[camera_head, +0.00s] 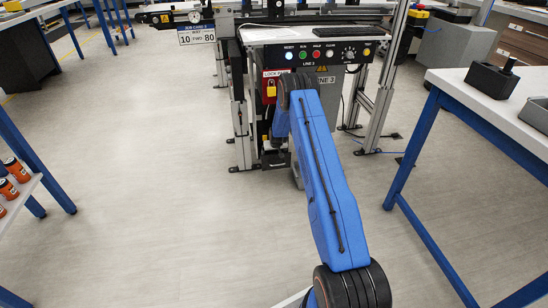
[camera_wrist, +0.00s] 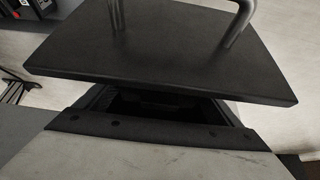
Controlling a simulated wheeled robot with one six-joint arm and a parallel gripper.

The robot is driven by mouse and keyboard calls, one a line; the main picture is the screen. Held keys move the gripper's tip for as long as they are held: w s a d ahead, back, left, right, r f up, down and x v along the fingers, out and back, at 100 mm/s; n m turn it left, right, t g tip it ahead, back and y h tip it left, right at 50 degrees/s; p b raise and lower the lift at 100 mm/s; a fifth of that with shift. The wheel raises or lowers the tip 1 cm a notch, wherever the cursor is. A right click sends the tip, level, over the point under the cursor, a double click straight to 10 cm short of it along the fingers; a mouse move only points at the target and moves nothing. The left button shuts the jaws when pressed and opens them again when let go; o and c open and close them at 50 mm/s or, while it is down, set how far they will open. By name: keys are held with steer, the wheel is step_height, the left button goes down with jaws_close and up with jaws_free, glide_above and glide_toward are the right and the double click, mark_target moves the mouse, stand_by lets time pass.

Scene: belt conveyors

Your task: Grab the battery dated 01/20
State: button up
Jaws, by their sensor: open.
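Several small orange cylinders with dark ends (camera_head: 14,172) stand on a shelf at the left edge of the head view. They look like they could be batteries, but no date is readable. My blue arm reaches forward to the line's control panel, and its far end is mostly hidden there. In the wrist view, two grey curved pieces at the top edge look like the fingers of my gripper (camera_wrist: 178,22). They stand well apart, and nothing shows held between them.
A control panel (camera_head: 318,56) with lit buttons stands ahead, with a conveyor behind. Open floor (camera_head: 150,200) lies between. A dark plate (camera_wrist: 160,52) fills the wrist view's upper part.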

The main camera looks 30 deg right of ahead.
steer(key=shift+w+f, duration=0.15)
steer(key=c, duration=1.8)
